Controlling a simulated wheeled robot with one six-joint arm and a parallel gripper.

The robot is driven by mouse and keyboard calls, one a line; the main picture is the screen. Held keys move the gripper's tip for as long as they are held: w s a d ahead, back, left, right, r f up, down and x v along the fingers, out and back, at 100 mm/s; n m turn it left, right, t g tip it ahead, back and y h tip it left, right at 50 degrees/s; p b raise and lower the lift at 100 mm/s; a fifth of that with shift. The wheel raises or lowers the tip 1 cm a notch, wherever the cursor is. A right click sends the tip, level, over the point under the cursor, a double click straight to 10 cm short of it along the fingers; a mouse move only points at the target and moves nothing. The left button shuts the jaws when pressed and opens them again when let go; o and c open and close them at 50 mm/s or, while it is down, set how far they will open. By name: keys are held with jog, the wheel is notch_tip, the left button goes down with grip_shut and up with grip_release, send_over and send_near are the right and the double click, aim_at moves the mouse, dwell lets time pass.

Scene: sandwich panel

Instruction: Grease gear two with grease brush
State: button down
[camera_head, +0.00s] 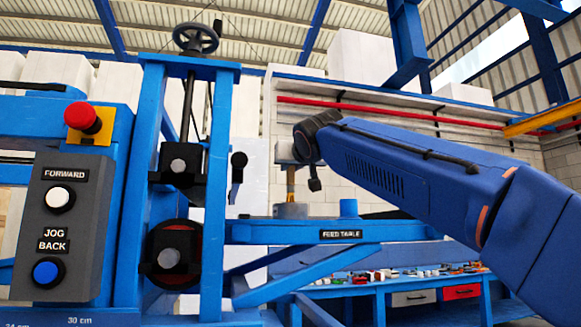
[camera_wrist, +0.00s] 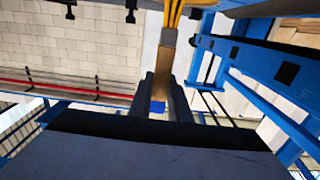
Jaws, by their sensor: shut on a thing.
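My gripper (camera_wrist: 163,88) is shut on the grease brush. In the wrist view the brush (camera_wrist: 166,52) lies between the two dark fingers, with yellow-orange bristles at the top edge. In the head view my gripper (camera_head: 291,156) is above the feed table, and the brush's tan part (camera_head: 291,176) hangs down above a grey round container (camera_head: 291,210). I cannot tell whether the brush touches it. A round dark part with a reddish rim (camera_head: 190,240) sits low in the blue machine frame, partly hidden by a black block. No part is clearly marked as gear two.
A feed table (camera_head: 270,231) carries a small blue cylinder (camera_head: 348,207). The machine's blue upright frame (camera_head: 214,150) with a handwheel (camera_head: 196,38) stands left of my gripper. A grey control box (camera_head: 63,225) is at far left. A cluttered workbench (camera_head: 375,290) stands behind.

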jog(key=shift+w+f, duration=0.1)
jog(key=shift+r, duration=3.55)
jog(key=shift+d, duration=0.1)
